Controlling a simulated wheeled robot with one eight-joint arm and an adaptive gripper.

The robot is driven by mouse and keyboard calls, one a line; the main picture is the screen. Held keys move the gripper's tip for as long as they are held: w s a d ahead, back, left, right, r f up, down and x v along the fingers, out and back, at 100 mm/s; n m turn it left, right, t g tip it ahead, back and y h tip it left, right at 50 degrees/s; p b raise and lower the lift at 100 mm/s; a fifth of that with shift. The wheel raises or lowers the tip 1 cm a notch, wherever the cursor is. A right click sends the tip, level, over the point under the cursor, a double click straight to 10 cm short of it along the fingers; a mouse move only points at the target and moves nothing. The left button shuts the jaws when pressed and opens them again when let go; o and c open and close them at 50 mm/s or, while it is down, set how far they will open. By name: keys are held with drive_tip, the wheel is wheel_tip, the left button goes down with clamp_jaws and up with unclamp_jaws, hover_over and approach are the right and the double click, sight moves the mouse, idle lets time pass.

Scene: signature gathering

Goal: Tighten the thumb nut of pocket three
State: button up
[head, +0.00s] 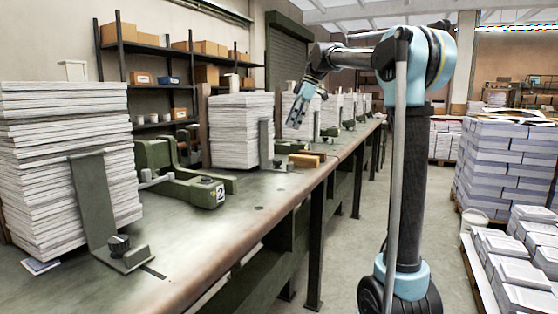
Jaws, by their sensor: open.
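My gripper (296,121) is open and empty, pointing down above the bench in the middle of the picture. The nearest dark thumb nut (119,244) sits on the foot of a tall green side guide (92,195) by the front paper stack (50,130). A second guide (266,146) stands at the second stack (240,132), with a small dark nut (281,165) at its foot. A green feeder unit (185,178) between these stacks bears a "2" label (219,191). No "3" label is readable, so I cannot tell which nut belongs to pocket three.
The long bench (215,225) runs away to the back, with more stacks and guides along it. A small wooden block (306,160) lies near its edge. Bundled stacks on pallets (505,150) stand at the right.

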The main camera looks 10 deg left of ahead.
sight(277, 164)
drive_tip(key=x, duration=1.5)
drive_tip(key=shift+f, duration=0.4)
drive_tip(key=c, duration=1.1)
